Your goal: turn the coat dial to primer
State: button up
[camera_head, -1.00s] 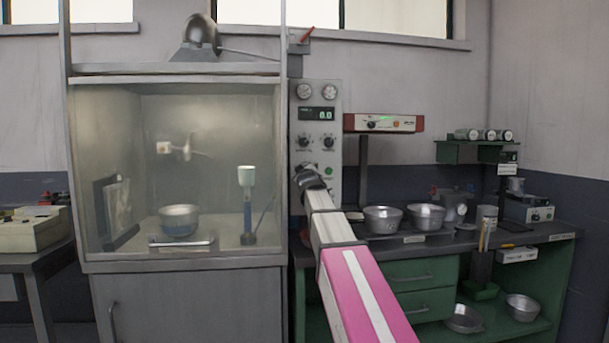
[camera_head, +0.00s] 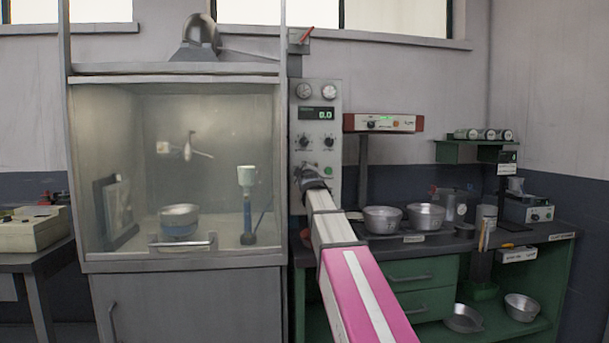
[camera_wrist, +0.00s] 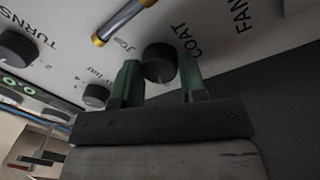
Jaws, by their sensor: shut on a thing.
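The coat dial (camera_wrist: 159,61) is a round black knob on the pale control panel, beside the printed word COAT in the wrist view. My gripper (camera_wrist: 160,70) has its two green fingers on either side of the dial and is shut on it. The dial's pointer and the primer mark are not readable. In the head view, my gripper (camera_head: 308,174) is at the lower part of the control panel (camera_head: 331,158), and my wrist hides the coat dial there.
A glass-fronted booth (camera_head: 110,262) stands left of the panel. Pans (camera_head: 382,221) stand on the green bench (camera_head: 545,241) at right.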

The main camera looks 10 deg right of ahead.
jog(key=o, duration=0.9)
jog(key=shift+s, duration=0.1)
jog(key=s, duration=1)
jog(key=shift+s+a+f, duration=0.2)
jog(key=shift+s+f, duration=0.1)
jog(key=shift+f, duration=0.1)
